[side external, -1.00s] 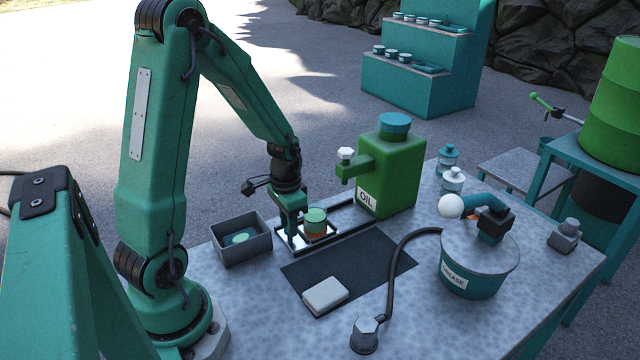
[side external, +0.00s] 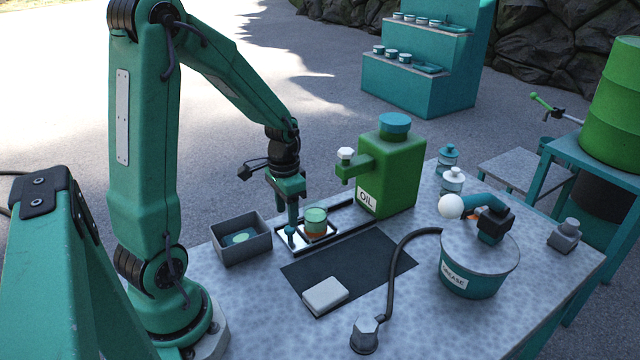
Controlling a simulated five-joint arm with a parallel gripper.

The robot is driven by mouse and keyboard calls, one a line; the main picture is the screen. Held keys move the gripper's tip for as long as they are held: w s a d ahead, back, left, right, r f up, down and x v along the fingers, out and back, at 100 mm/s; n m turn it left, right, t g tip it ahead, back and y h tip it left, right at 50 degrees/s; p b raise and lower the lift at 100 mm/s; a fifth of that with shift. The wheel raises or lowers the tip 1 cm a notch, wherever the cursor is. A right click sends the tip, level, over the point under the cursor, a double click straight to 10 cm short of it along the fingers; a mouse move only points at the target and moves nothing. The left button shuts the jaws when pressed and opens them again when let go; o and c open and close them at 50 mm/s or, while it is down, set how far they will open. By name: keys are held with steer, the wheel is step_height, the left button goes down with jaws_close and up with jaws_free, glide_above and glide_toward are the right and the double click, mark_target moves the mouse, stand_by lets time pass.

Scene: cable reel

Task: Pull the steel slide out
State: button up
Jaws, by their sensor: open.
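The steel slide (side external: 304,249) lies at the near left end of a dark rail that runs back to the green OIL can. A teal knob (side external: 290,231) stands on the slide's left part. A green cup with an orange lower part (side external: 316,222) sits on the slide, to the right of the knob. My gripper (side external: 291,220) is open and empty, pointing down, with its fingertips just above or beside the knob. I cannot tell whether they touch it. The far finger is partly hidden.
The green OIL can (side external: 393,172) with its spout stands behind the cup. A grey bin (side external: 241,256) is to the left. A dark mat (side external: 380,266) with a pale block (side external: 325,295) lies in front. A hose (side external: 391,270) and GREASE tub (side external: 470,282) are at the right.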

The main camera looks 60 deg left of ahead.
steer(key=shift+r, duration=1.85)
steer(key=s+d+r+t, duration=0.2)
steer(key=s+d+r, duration=0.1)
steer(key=d+r, duration=0.3)
steer(key=s+d+r+t, duration=0.3)
steer(key=s+d+r, duration=0.1)
steer(key=d+r, duration=0.3)
steer(key=shift+s+d+r+t, duration=0.25)
steer(key=shift+d+t, duration=0.05)
steer(key=shift+d, duration=0.2)
stand_by(0.4)
